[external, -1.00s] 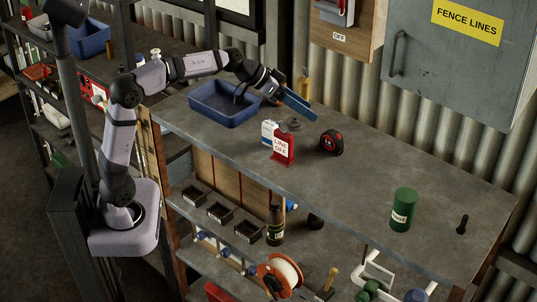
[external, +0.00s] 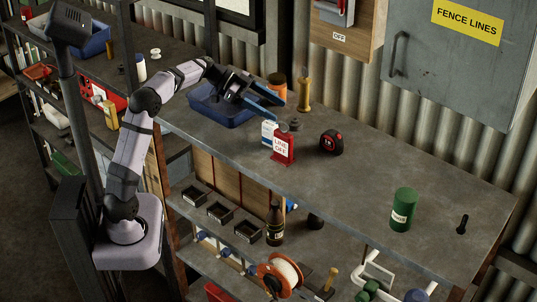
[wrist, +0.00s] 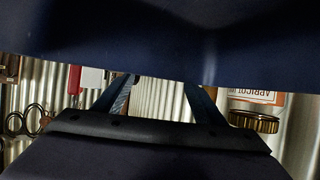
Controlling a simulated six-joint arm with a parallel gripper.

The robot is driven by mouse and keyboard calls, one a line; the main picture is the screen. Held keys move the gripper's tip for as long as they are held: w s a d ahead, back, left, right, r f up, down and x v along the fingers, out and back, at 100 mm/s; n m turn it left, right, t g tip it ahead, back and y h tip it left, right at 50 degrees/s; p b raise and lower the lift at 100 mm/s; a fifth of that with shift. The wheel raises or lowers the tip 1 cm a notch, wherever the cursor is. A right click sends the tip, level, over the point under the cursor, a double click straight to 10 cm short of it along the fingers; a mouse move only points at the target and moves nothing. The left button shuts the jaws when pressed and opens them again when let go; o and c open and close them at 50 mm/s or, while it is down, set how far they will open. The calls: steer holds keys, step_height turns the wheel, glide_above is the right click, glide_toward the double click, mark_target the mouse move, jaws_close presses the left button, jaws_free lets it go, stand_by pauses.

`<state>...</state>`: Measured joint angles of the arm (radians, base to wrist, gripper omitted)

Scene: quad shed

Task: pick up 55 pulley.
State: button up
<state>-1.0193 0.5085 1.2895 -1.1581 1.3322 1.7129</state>
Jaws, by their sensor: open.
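My gripper (external: 279,112) is open in the external view. Its blue fingers reach over the right side of the blue tray (external: 205,112) on the bench, pointing right toward the small grey object (external: 295,125). That object stands behind the red LINE OFF tag (external: 284,149); I cannot tell whether it is the pulley. Nothing shows between the fingers. The arm covers much of the tray's inside. In the wrist view my gripper (wrist: 155,95) shows two spread dark fingers, and a dark blue surface fills the top; no pulley can be made out there.
A white and blue carton (external: 269,133) stands beside the tag. An orange jar (external: 277,85) and a brass-coloured post (external: 304,92) stand behind the gripper. A tape measure (external: 331,142) and green can (external: 403,209) are farther right. The bench between these two is clear.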

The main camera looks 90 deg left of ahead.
mark_target(297, 121)
steer(key=shift+w+d+f, duration=0.25)
steer(key=shift+w, duration=0.3)
steer(key=shift+w+d+f+p, duration=0.1)
steer(key=shift+w+d+p, duration=0.15)
steer(key=shift+w+p, duration=0.6)
steer(key=p+x, duration=0.2)
steer(key=shift+f+p, duration=0.15)
steer(key=shift+p, duration=0.2)
steer(key=shift+w+d+f, duration=0.2)
steer(key=shift+w+f, duration=0.25)
steer(key=shift+w, duration=0.05)
steer(key=shift+r, duration=0.1)
steer(key=c, duration=1.2)
